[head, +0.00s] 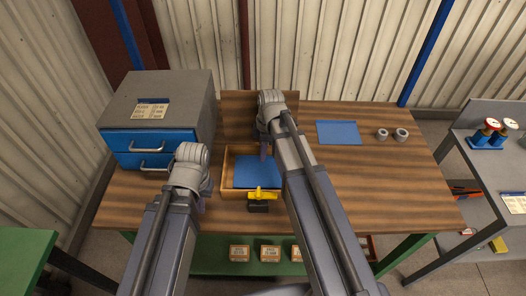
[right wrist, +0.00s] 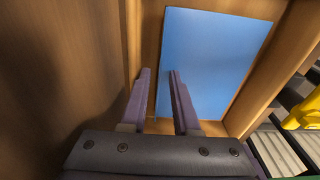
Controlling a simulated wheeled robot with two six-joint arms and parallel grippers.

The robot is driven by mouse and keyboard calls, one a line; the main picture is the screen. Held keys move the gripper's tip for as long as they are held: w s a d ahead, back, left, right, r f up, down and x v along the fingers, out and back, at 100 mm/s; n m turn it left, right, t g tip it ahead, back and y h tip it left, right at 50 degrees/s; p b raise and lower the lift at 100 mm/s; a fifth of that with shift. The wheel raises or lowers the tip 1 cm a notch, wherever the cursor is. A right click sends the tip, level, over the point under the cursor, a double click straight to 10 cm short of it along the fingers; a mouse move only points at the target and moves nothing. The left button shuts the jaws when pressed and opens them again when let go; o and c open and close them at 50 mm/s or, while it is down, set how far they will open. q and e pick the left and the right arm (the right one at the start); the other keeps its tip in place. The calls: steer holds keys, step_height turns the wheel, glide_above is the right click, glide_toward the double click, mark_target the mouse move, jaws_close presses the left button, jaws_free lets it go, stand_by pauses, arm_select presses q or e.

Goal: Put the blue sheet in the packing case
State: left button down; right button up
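A blue sheet (head: 257,172) lies inside the open wooden packing case (head: 227,176), near the middle of the bench; it also shows in the right wrist view (right wrist: 212,60). A second blue sheet (head: 339,132) lies flat on the bench to the right. My right gripper (head: 264,152) is over the case; in the right wrist view its fingers (right wrist: 159,82) are apart, with nothing held between them, above the left edge of the sheet. My left gripper (head: 200,203) is left of the case, mostly hidden behind its own wrist, so its opening cannot be told.
A grey cabinet with blue drawers (head: 160,115) stands at the back left. A yellow-handled item (head: 262,194) is at the case's front. Two grey rings (head: 392,134) sit at the right of the bench. The bench's right front is clear.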

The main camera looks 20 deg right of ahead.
arm_select(q)
steer(key=shift+r, duration=0.1)
arm_select(e)
steer(key=shift+r, duration=0.1)
